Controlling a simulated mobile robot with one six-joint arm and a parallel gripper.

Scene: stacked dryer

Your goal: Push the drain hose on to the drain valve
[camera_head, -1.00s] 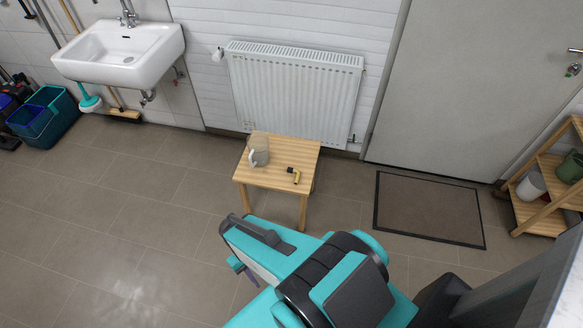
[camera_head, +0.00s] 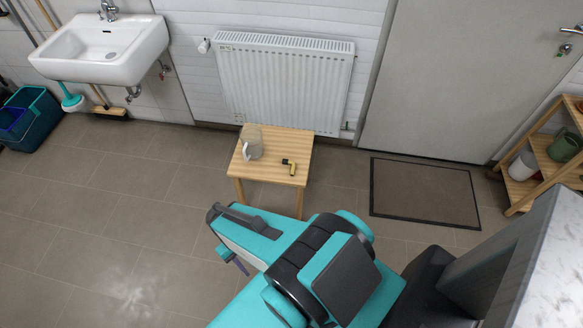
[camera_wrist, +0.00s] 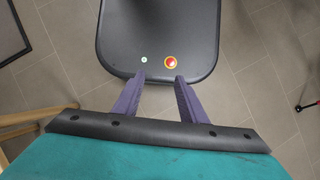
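A small L-shaped black and yellow piece (camera_head: 291,166) lies on a low wooden stool (camera_head: 278,140) in the head view. It may be the drain hose, but it is too small to be sure. A small fitting (camera_head: 346,126) sits at the lower right of the white radiator (camera_head: 283,85); I cannot tell if it is the drain valve. My gripper (camera_wrist: 160,77) is open and empty in the wrist view, its two purple fingers apart. In the head view it is in front of the stool, well away from the piece.
A translucent jug (camera_head: 252,143) stands on the stool. A brown mat (camera_head: 425,192) lies before the door. A wooden shelf (camera_head: 545,160) and a marble-like top (camera_head: 560,260) are at the right. A sink (camera_head: 100,50) is at the left. The floor around the stool is clear.

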